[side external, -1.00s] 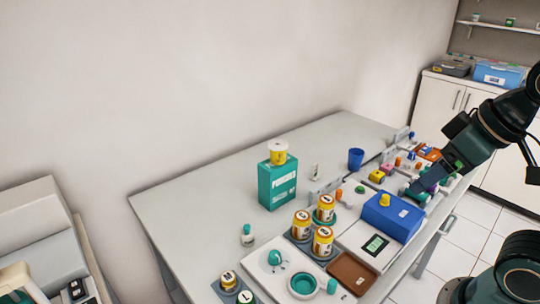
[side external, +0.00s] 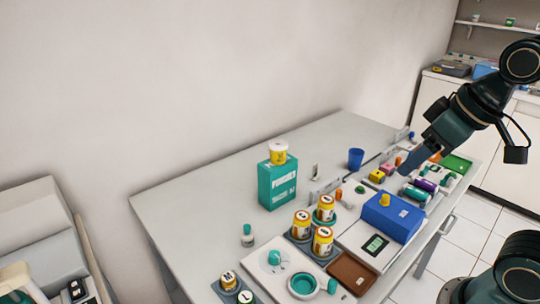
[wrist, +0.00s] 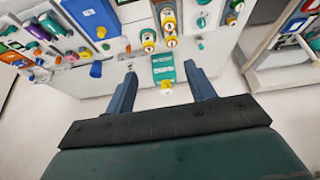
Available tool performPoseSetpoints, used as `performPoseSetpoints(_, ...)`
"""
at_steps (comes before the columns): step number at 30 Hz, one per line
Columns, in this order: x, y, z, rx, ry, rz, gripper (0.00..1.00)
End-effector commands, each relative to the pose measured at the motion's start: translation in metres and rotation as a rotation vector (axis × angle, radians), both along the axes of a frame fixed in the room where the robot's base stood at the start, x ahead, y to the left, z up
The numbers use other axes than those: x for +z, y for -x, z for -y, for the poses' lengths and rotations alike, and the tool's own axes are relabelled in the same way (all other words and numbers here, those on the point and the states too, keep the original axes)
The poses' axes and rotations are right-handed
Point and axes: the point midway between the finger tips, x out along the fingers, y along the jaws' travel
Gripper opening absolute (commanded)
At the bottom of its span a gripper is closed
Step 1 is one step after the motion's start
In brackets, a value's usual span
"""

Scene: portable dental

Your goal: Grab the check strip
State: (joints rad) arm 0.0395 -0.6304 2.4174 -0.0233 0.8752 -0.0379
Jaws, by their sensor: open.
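I cannot pick out the check strip for certain in either view; the parts on the table are small. A thin upright pale piece (side external: 315,172) stands behind the blue box (side external: 392,217), but I cannot tell whether it is the strip. My gripper (side external: 405,164) is above the far right part of the table, over the small coloured parts. In the wrist view my gripper (wrist: 160,68) has its two blue fingers wide apart with nothing held between them. The teal box shows beyond the fingers, apart from them.
Several yellow-labelled jars (side external: 301,223) stand in front. A blue cup (side external: 356,158), a brown tray (side external: 352,272) and a green tray (side external: 456,163) are nearby. The table's back left is clear.

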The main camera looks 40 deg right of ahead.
Motion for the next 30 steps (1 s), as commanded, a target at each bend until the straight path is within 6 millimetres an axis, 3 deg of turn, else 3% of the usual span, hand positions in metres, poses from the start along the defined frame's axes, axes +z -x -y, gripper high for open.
performPoseSetpoints(15, 0.008, -0.114, 0.030, 0.050, 0.023, -0.042, 0.55)
performPoseSetpoints(23, -0.006, -0.172, 0.057, 0.076, 0.026, -0.060, 0.55)
performPoseSetpoints(30, -0.030, -0.222, 0.087, 0.099, 0.025, -0.072, 0.55)
